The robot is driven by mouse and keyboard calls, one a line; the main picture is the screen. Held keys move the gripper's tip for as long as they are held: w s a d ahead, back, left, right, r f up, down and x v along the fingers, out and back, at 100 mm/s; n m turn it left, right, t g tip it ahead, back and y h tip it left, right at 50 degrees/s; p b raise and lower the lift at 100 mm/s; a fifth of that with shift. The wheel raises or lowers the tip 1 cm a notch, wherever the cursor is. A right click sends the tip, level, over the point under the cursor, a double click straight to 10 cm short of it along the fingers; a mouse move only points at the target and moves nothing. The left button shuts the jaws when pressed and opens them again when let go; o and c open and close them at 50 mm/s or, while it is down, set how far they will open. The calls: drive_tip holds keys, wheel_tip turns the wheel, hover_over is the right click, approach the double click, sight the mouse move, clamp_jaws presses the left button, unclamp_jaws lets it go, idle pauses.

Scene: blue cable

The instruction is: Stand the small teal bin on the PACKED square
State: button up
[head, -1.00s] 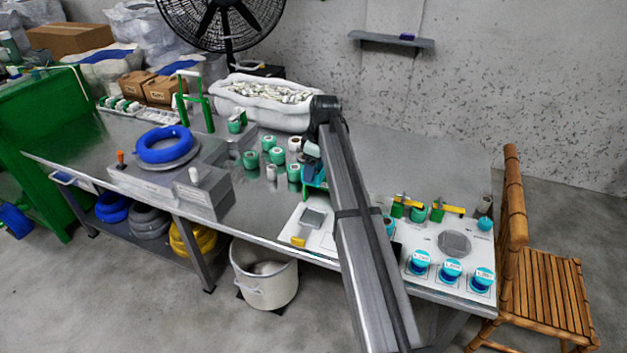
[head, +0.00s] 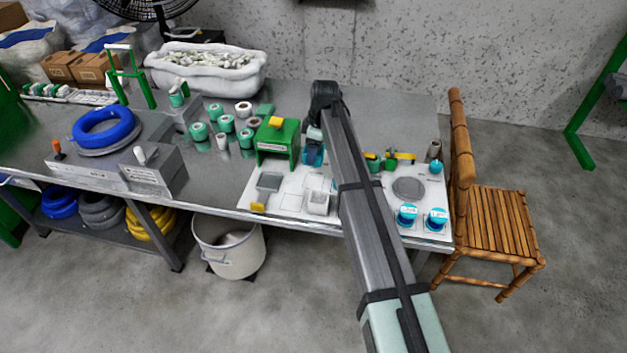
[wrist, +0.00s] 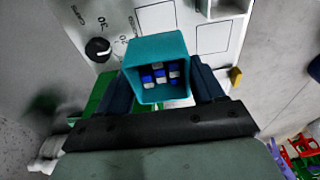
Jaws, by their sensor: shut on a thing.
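The small teal bin (wrist: 157,57) is between the two dark fingers of my gripper (wrist: 162,82) in the wrist view. Its open top faces the camera, and several blue and white pieces lie inside. In the head view the bin (head: 313,155) hangs from my gripper (head: 313,142), just right of the green box, partly behind my arm. A white board (head: 283,180) with outlined squares lies below. Two empty outlined squares show beyond the bin in the wrist view. I cannot read the word PACKED on any square. Any contact between bin and board cannot be told.
A green box (head: 278,142) stands left of my gripper. A small white bin (head: 318,203) and a grey tray (head: 269,183) sit on the board. Cyan reels (head: 407,215) stand at its front right. Teal rolls (head: 199,131) stand to the left. A black knob (wrist: 97,49) is near the squares.

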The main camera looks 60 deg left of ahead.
drive_tip(key=shift+f, duration=4.9)
drive_tip(key=shift+f, duration=0.15)
drive_tip(key=o, duration=1.1)
drive_tip(key=shift+c, duration=0.2)
drive_tip(key=r, duration=0.4)
drive_tip(key=d+r, duration=0.1)
drive_tip(key=r, duration=0.3)
drive_tip(key=w+r, duration=0.1)
drive_tip(key=r, duration=0.3)
drive_tip(key=shift+w+d+r, duration=0.1)
drive_tip(key=shift+d, duration=0.05)
